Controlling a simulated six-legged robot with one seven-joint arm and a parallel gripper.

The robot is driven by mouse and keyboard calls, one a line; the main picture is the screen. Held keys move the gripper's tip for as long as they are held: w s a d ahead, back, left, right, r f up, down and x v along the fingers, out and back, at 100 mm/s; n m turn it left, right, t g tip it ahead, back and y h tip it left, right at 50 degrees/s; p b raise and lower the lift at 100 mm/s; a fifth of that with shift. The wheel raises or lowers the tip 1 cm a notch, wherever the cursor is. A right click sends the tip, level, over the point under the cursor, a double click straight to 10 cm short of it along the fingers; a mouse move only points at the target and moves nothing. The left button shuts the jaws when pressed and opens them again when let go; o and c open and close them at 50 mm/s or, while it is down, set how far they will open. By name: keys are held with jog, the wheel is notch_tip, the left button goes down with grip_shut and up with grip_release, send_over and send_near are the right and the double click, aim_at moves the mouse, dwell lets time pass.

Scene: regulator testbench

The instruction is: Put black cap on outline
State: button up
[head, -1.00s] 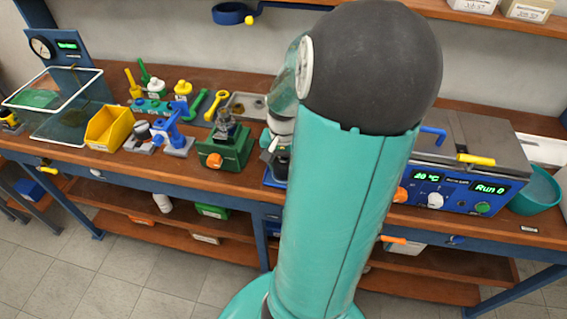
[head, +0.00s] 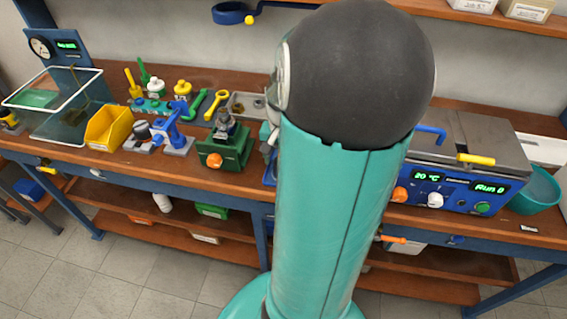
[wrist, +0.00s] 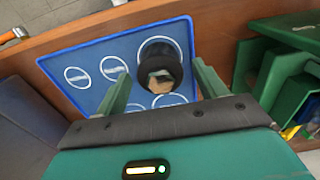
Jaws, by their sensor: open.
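The black cap (wrist: 153,57) shows in the wrist view as a dark round piece with a brownish inside. It is over a white circle outline (wrist: 178,43) on the blue mat (wrist: 100,88), and part of the outline shows beyond it. My gripper (wrist: 161,70) is open, with one green finger on each side of the cap. I see a gap between the cap and each finger. In the head view my arm hides the gripper, the cap and most of the mat.
The mat has several other white circles. A green vise (head: 226,148) stands left of the mat, and its green body (wrist: 285,85) is close to my right finger in the wrist view. A blue control unit (head: 455,192) is to the right. The bench edge (wrist: 60,45) borders the mat.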

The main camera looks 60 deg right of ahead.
notch_tip(320, 180, up, 10)
jog(key=shift+f, duration=0.1)
dwell(0.8)
